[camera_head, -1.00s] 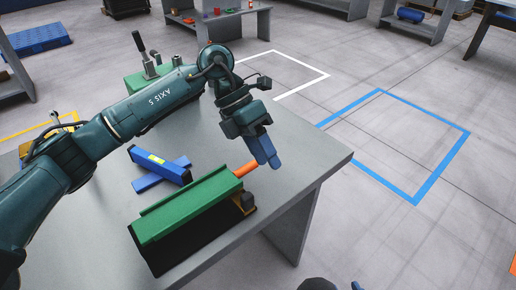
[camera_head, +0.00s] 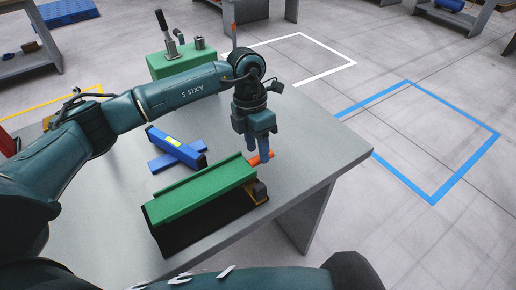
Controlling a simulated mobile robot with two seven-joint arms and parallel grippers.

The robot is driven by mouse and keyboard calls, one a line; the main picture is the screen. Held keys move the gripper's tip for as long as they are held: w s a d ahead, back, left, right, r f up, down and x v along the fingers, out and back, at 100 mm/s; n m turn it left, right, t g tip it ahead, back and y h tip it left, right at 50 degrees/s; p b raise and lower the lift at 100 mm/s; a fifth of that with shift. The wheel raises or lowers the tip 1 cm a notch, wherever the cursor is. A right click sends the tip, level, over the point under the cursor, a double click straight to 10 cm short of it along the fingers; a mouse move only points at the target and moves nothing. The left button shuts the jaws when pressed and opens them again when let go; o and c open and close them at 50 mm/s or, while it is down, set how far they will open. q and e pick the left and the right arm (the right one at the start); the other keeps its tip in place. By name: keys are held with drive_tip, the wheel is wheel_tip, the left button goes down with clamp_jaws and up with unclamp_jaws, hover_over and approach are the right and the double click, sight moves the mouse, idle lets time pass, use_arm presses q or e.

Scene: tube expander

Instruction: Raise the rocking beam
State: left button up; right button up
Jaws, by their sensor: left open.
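A long green beam (camera_head: 200,193) lies along the top of a black base on the grey table, and it looks like the rocking beam. An orange rod (camera_head: 262,158) sticks out beside its far right end. My left gripper (camera_head: 258,150) points down at that end, its two blue fingers open. The fingers are at the orange rod, partly in front of it; I cannot tell whether they touch it. My right gripper is not in view.
The grey table (camera_head: 318,145) is clear to the right. Crossed blue bars (camera_head: 176,148) lie behind the beam. A green box (camera_head: 172,64) with a lever (camera_head: 163,28) stands at the far edge. Blue and white lines mark the floor beyond.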

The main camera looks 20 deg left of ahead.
use_arm(q)
drive_tip(key=shift+s+d+f, duration=0.1)
drive_tip(key=shift+d+f, duration=0.05)
drive_tip(key=shift+f, duration=0.7)
clamp_jaws()
drive_tip(key=shift+r, duration=0.1)
